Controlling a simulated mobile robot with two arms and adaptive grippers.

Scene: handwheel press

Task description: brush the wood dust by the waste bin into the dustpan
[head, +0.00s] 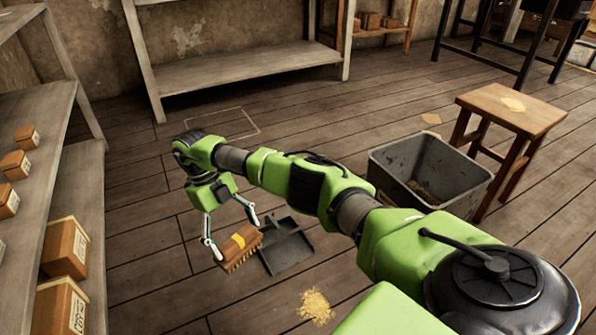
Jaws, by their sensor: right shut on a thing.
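My right gripper (235,240) is shut on a brush (240,246) with a brown wooden block, a yellow mark on top and bristles facing down. The brush is just left of the dark grey dustpan (287,250), which lies on the floor; I cannot tell whether they touch. The grey waste bin (427,185) stands to the right, partly behind my right arm, with dark scraps inside. My left gripper is out of view.
A wooden stool (512,108) with dust on its seat stands right of the bin. Shelves with boxes (65,250) line the left side.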

